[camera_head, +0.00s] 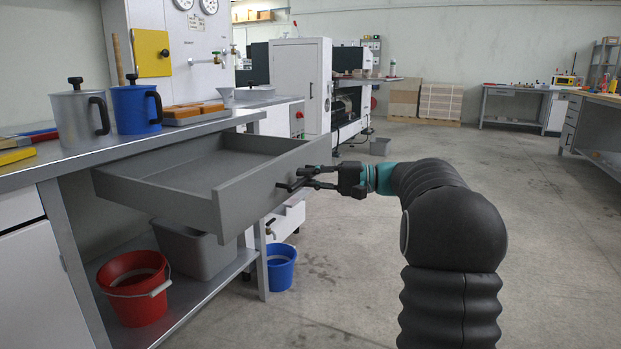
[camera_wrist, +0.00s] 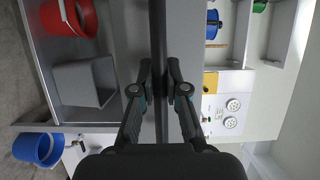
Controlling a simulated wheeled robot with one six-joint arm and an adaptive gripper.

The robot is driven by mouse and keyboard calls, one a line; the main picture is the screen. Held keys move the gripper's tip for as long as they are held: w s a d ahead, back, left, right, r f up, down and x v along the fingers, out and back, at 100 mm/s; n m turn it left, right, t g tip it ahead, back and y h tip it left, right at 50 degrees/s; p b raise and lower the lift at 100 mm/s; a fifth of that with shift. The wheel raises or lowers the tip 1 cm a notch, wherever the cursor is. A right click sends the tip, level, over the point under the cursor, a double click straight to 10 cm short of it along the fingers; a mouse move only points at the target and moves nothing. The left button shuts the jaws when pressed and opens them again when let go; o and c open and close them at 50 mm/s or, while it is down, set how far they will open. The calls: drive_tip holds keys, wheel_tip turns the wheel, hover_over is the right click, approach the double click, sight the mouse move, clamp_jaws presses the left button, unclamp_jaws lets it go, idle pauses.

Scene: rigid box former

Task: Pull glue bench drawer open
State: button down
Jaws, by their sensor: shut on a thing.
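The grey glue bench drawer (camera_head: 262,190) sticks far out from under the bench top (camera_head: 170,140) in the head view. Its inside shows and looks empty. My gripper (camera_head: 300,181) is at the drawer's front face, with its fingers shut on the dark bar handle (camera_head: 288,186). In the wrist view my gripper (camera_wrist: 160,75) has its two fingers on either side of the dark handle bar (camera_wrist: 158,40), which runs up the middle of the picture. The exact contact at the fingertips is partly hidden.
A grey metal jug (camera_head: 78,118) and a blue pot (camera_head: 136,108) stand on the bench top. Below the drawer are a red bucket (camera_head: 135,290), a grey bin (camera_head: 190,250) and a blue bucket (camera_head: 281,268). The floor (camera_head: 340,270) right of the drawer is clear.

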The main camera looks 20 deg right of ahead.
drive_tip(key=c, duration=1.2)
unclamp_jaws()
drive_tip(key=v, duration=1.2)
drive_tip(key=shift+f, duration=0.1)
